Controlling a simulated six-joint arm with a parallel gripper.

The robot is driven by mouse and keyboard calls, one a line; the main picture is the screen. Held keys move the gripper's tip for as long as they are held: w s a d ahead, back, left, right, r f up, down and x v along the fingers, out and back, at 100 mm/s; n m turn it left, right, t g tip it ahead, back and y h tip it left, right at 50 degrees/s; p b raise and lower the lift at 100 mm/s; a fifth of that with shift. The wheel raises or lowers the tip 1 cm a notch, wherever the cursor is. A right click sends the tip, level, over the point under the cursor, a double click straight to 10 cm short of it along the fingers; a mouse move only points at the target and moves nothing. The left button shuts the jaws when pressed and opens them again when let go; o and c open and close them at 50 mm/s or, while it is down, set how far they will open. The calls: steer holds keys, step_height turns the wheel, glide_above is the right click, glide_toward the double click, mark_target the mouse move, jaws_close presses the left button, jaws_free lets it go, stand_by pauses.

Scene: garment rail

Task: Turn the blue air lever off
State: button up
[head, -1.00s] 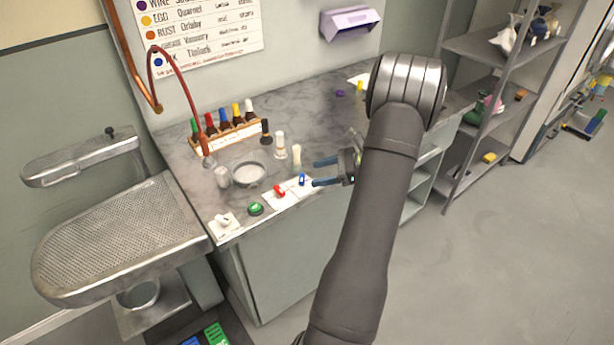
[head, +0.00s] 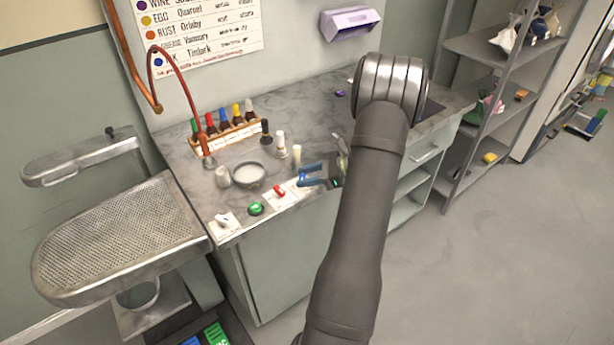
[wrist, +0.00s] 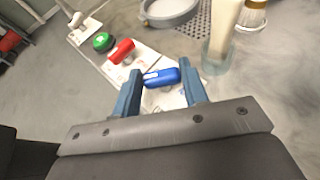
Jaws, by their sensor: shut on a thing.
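The blue air lever (wrist: 162,77) sits on a white plate at the counter's front edge, next to the red lever (wrist: 121,51). My gripper (wrist: 159,68) has its blue fingers on either side of the blue lever, shut on it, with the lever lying crosswise between them. In the head view my gripper (head: 306,175) covers most of the blue lever. The red lever (head: 279,190) shows just left of it there.
A green knob (head: 256,209) and a white switch (head: 225,221) are further left along the front edge. A pale cylinder in a clear cup (wrist: 222,38) stands close to my right finger. A round dish (head: 249,175) and a bottle rack (head: 228,135) stand behind.

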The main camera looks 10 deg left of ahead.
steer(key=shift+n+g, duration=0.4)
steer(key=n+g, duration=0.2)
steer(key=n+g+h, duration=0.1)
steer(key=shift+w+a+g, duration=0.1)
steer(key=shift+w+g, duration=0.2)
steer(key=shift+g, duration=0.1)
steer(key=shift+w+a+n+g+h, duration=0.1)
steer(key=shift+w+n+g+h, duration=0.1)
steer(key=shift+n+g+h, duration=1.55)
steer(key=shift+n+g+y, duration=0.25)
steer(key=shift+n+g, duration=0.1)
steer(key=shift+n, duration=0.3)
steer(key=o, duration=1)
